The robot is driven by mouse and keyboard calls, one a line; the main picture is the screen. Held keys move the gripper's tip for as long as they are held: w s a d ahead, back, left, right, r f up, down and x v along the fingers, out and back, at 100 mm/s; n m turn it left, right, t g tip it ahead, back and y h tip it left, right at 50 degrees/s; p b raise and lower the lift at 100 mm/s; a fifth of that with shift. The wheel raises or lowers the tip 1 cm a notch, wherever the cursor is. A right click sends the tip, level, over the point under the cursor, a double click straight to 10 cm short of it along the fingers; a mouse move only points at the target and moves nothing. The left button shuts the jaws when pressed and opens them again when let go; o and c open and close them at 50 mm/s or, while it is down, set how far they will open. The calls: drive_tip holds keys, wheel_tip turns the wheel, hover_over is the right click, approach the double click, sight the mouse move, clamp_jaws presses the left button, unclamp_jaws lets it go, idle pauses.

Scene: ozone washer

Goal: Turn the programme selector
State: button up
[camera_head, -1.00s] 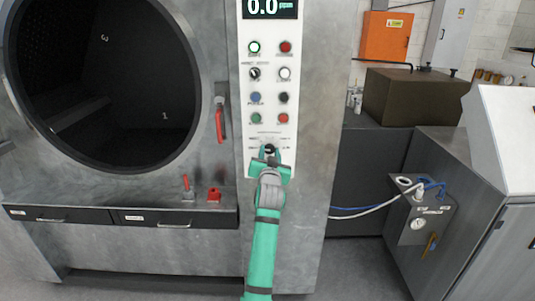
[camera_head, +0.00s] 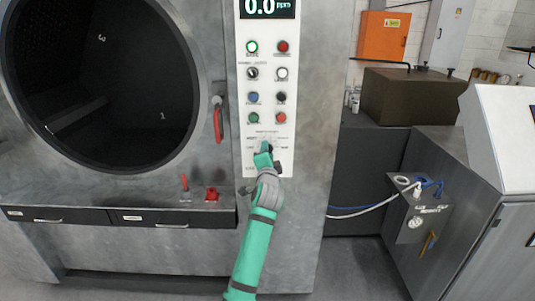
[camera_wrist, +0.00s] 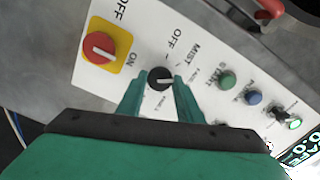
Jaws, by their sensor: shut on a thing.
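The programme selector (camera_wrist: 159,78) is a black round knob with a white pointer mark on the white control panel. In the wrist view, labels such as OFF and MIST stand around it, and its pointer lies roughly towards the right. My gripper (camera_wrist: 160,85) has one green finger on each side of the knob and is shut on it. In the head view, my gripper (camera_head: 264,158) is at the lower part of the panel (camera_head: 247,105) and mostly hides the selector. The exact position the pointer marks is too small to read.
In the wrist view, a red rotary switch (camera_wrist: 98,47) on a yellow plate sits beside the selector, with a green button (camera_wrist: 227,79) and a blue button (camera_wrist: 255,97) on the other side. The open round chamber (camera_head: 100,80) and red door handle (camera_head: 218,120) are at left.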

drive_tip(key=shift+f+m, duration=0.1)
drive_tip(key=shift+m, duration=4.8)
drive_tip(key=o, duration=1)
drive_tip(key=shift+d, duration=0.1)
